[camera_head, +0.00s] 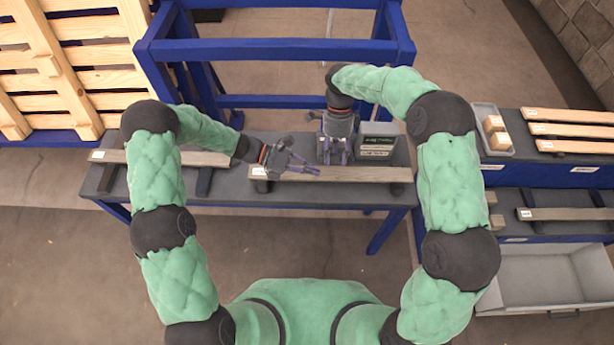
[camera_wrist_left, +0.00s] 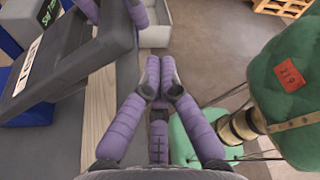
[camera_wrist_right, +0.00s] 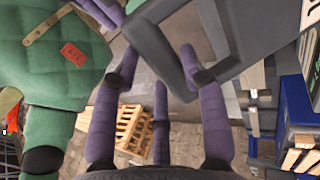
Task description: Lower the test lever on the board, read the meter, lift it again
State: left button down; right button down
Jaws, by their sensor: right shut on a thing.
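A pale wooden board (camera_head: 345,174) lies along the front of the grey bench. A grey meter box (camera_head: 376,143) stands behind it. Its green display text (camera_wrist_left: 49,12) shows partly in the left wrist view but is too small to read surely. A dark grey lever-like frame (camera_wrist_left: 85,58) slopes over the board in that view. My right gripper (camera_head: 337,155) is at the meter's left side, its fingers on the grey frame (camera_wrist_right: 160,45), which also shows in the right wrist view. My left gripper (camera_head: 304,168) is over the board's left part, fingertips together and empty.
Another board (camera_head: 205,158) lies at the bench's left. A blue gantry frame (camera_head: 275,50) stands behind. At right are a grey tray with wooden blocks (camera_head: 490,122), several slats (camera_head: 565,130) and an open grey drawer (camera_head: 545,280). Wooden pallets (camera_head: 85,55) lean at left.

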pick_arm(q)
jog(key=shift+w+r, duration=0.2)
jog(key=shift+r, duration=0.1)
pick_arm(e)
jog(key=shift+w+r, duration=0.1)
jog(key=shift+w, duration=0.3)
pick_arm(q)
jog(key=shift+w+r, duration=0.5)
jog(key=shift+r, duration=0.25)
